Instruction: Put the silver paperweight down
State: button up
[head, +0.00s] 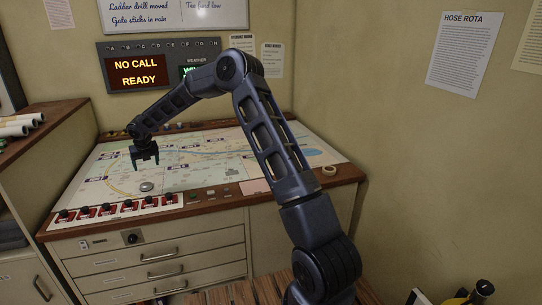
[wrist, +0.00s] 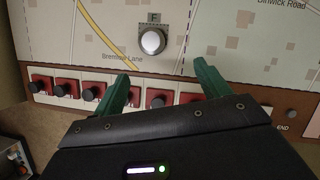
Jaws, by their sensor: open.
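The silver paperweight (head: 147,187) is a small round, shiny piece standing on the map top of the console (head: 255,168), near its front edge. In the wrist view the paperweight (wrist: 152,41) sits over a grey square marked F, beside the words "Bremme Lane". My gripper (head: 147,164) is open and empty, above the map and apart from the paperweight. In the wrist view the green fingers of my gripper (wrist: 160,78) are spread, and the paperweight shows beyond their tips, between their lines.
A row of red switches with dark knobs (head: 104,211) runs along the console's front left. A tape roll (head: 329,170) lies at the right edge. A cabinet with rolled papers (head: 18,125) stands at left. The map around the paperweight is mostly clear.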

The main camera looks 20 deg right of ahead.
jog(key=s+d+r+m+h, duration=0.1)
jog(key=s+d+r+m, duration=0.55)
jog(key=d, duration=0.35)
jog(key=s+d+r+m+h, duration=0.1)
jog(key=s+d+r+m, duration=0.55)
jog(key=d, duration=0.35)
jog(key=s+d+r+m+h, duration=0.1)
jog(key=s+d+r+m, duration=0.6)
jog(key=d, duration=0.4)
jog(key=s+d+r+m, duration=0.4)
jog(key=s+d+m, duration=0.6)
jog(key=s, duration=0.4)
jog(key=s+d+f+m, duration=0.2)
jog(key=s+d+m, duration=0.1)
jog(key=s, duration=0.4)
jog(key=s+d+f+m+y, duration=0.1)
jog(key=s+d+f+m, duration=0.1)
jog(key=s+m, duration=0.4)
jog(key=shift+s+d+f+y, duration=0.15)
jog(key=shift+s+d+y, duration=0.15)
jog(key=shift+s+d, duration=0.7)
jog(key=shift+s+a, duration=0.1)
jog(key=shift+a, duration=0.05)
